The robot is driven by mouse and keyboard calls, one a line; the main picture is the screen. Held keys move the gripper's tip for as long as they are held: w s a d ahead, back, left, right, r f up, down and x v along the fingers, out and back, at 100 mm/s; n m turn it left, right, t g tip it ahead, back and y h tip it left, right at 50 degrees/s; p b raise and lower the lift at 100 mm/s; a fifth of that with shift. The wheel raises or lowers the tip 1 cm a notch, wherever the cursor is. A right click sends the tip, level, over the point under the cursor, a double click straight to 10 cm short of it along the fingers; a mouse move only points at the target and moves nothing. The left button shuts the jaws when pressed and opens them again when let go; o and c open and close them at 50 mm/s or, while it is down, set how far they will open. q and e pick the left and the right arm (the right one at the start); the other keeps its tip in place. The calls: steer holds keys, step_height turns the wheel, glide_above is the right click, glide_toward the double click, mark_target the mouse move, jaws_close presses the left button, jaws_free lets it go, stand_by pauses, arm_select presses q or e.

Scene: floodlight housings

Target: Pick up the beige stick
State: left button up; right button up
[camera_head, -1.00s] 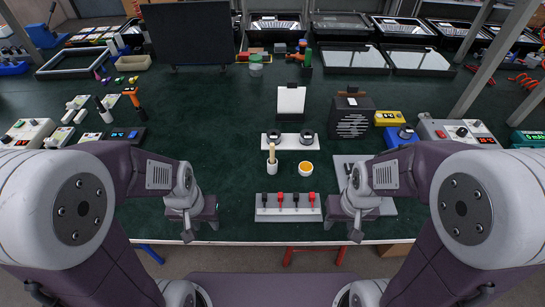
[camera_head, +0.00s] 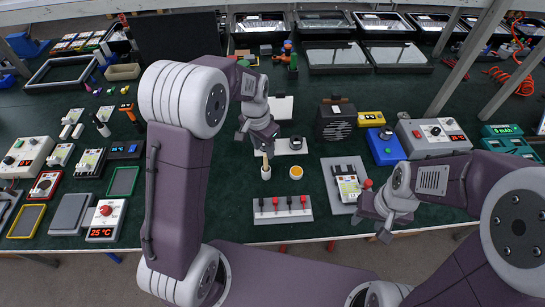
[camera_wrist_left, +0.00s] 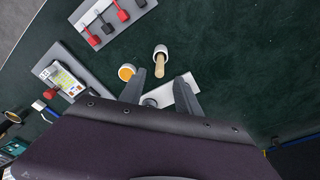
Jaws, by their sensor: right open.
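The beige stick (camera_head: 265,159) stands in a small white cup (camera_head: 266,173) on the green table. In the left wrist view the stick (camera_wrist_left: 160,66) shows end-on, leaning out of the cup (camera_wrist_left: 161,50). My left gripper (camera_head: 262,148) is just behind and above the stick in the head view. In the left wrist view its two fingers (camera_wrist_left: 160,84) are spread, with the stick ahead of the gap between them and nothing held. My right gripper (camera_head: 378,232) is open and empty near the front edge, right of the cup.
A small cup with orange contents (camera_head: 296,172) stands right of the white cup. A grey rack with red and black pieces (camera_head: 283,213) lies in front. A white holder plate (camera_head: 296,146) lies behind, partly under my left gripper. A grey board with a meter (camera_head: 338,165) lies to the right.

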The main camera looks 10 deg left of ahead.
mark_target(266, 162)
arm_select(q)
steer(key=f, duration=0.6)
steer(key=w+f, duration=0.1)
steer(key=f, duration=0.2)
steer(key=shift+d, duration=0.3)
steer(key=shift+s, duration=0.1)
jaws_close()
